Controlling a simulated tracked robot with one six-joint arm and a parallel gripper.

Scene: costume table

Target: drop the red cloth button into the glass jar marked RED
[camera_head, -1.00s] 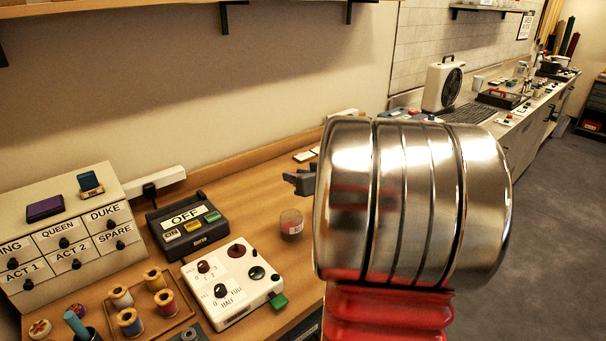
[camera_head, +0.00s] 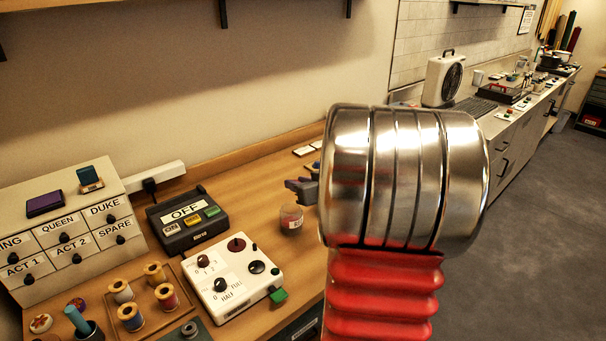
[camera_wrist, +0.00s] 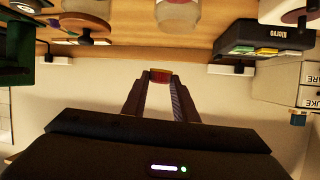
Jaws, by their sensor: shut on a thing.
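My gripper (camera_wrist: 160,80) is shut on a small red thing with a yellowish edge (camera_wrist: 161,74), likely the red cloth button, between its fingertips in the wrist view. In the head view, part of my gripper (camera_head: 302,187) shows left of my large metal arm link, which hides the rest; the held thing cannot be made out there. A clear glass jar (camera_head: 291,218) stands on the table just below the gripper in that picture. Its small label is too small to read. The jar also shows at the top of the wrist view (camera_wrist: 178,15), apart from the fingertips.
A white control box (camera_head: 232,280) with knobs stands left of the jar. A tray (camera_head: 180,317) of thread spools is at front left. Bare wood (camera_head: 250,190) lies behind the jar.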

